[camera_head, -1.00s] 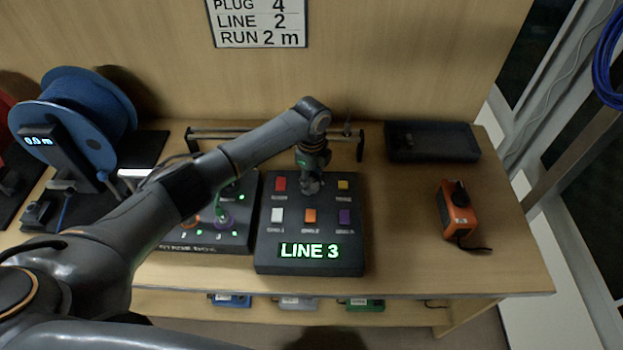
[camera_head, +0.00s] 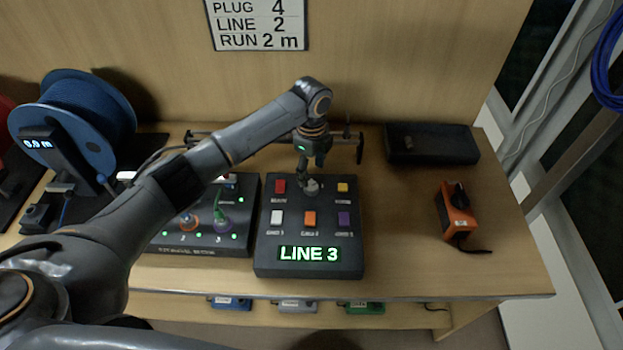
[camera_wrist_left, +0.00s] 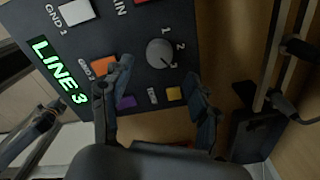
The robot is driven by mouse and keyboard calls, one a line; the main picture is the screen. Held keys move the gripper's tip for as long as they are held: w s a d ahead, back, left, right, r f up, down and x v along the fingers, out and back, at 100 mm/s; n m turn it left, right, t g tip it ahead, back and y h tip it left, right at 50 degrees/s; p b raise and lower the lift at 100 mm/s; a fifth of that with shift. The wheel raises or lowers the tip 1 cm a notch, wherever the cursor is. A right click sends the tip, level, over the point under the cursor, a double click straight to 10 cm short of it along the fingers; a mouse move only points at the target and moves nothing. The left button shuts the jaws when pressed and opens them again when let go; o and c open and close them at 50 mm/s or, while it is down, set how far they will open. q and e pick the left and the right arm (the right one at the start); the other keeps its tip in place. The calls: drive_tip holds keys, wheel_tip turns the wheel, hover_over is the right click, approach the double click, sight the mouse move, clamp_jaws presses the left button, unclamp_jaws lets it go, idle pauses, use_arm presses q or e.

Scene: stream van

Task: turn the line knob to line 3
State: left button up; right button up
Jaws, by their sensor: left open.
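The line knob (camera_head: 311,187) is a round grey dial at the upper middle of the dark control box (camera_head: 262,225). In the left wrist view the knob (camera_wrist_left: 159,53) shows its marks 1, 2 and 3, and its pointer appears turned toward 3. The display (camera_head: 308,254) on the box reads LINE 3 in green. My left gripper (camera_head: 312,172) points down just above the knob. In the left wrist view its two fingers (camera_wrist_left: 155,95) are spread apart with nothing between them. My right gripper is not in view.
Red, yellow, white, orange and purple buttons surround the knob. A second dark box (camera_head: 205,240) with cables stands to the left, beside a blue cable reel (camera_head: 85,110). A dark tray (camera_head: 432,145) and an orange device (camera_head: 457,215) lie on the right. A sign (camera_head: 258,23) hangs behind.

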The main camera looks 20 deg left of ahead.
sight(312, 186)
use_arm(q)
wheel_tip(312, 186, up, 7)
drive_tip(key=shift+f, duration=0.2)
idle(0.5)
